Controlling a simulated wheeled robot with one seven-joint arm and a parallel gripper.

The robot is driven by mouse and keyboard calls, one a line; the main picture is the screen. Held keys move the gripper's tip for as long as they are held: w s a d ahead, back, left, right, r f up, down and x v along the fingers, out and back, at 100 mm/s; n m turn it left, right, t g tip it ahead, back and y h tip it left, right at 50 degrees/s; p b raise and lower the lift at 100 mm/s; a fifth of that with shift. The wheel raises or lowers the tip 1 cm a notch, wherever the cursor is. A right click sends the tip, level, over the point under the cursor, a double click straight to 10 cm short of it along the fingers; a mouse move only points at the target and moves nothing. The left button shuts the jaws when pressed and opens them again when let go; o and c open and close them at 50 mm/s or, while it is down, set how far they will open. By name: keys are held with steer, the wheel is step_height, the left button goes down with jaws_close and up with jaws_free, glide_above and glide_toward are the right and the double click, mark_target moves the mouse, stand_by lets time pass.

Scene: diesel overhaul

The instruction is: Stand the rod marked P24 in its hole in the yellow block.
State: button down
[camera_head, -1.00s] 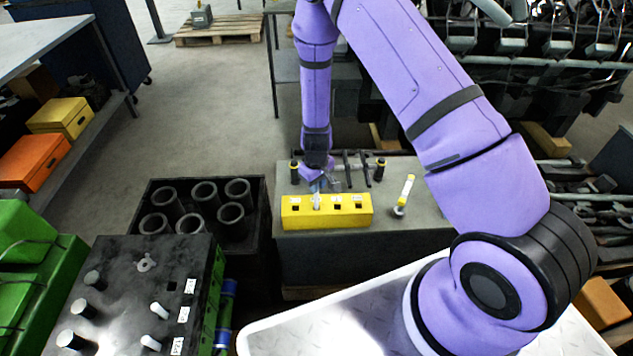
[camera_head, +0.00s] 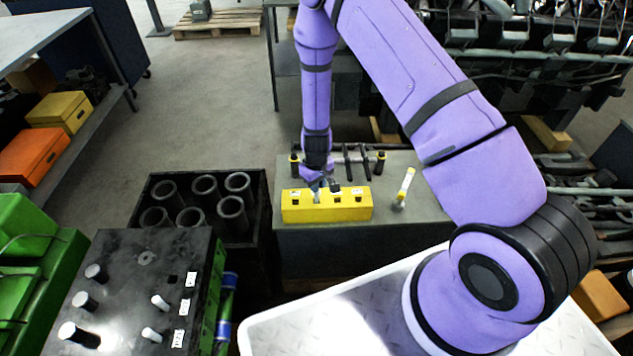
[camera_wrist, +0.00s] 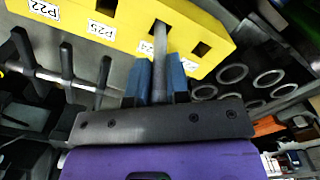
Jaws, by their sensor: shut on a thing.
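The yellow block (camera_head: 345,213) lies on the grey bench and has a row of square holes with white labels. In the wrist view the block (camera_wrist: 135,35) shows labels P22 and P25; a label right of the fingers is partly hidden. My gripper (camera_wrist: 161,75) has its blue fingers shut on a slim grey rod (camera_wrist: 160,42). The rod's far end meets the hole between the P25 hole and the end hole at right, and seems to be in it. In the head view my gripper (camera_head: 318,183) is just above the block's left half.
A white-and-yellow piece (camera_head: 405,186) stands tilted right of the block. Dark posts and a rack (camera_head: 362,165) stand close behind it. A black crate of tubes (camera_head: 260,225) and a black-topped block with pegs (camera_head: 135,285) are at left.

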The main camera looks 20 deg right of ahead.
steer(key=shift+f, duration=2.1)
steer(key=c, duration=1)
jaws_free()
step_height(320, 180, up, 11)
steer(key=shift+f, duration=0.15)
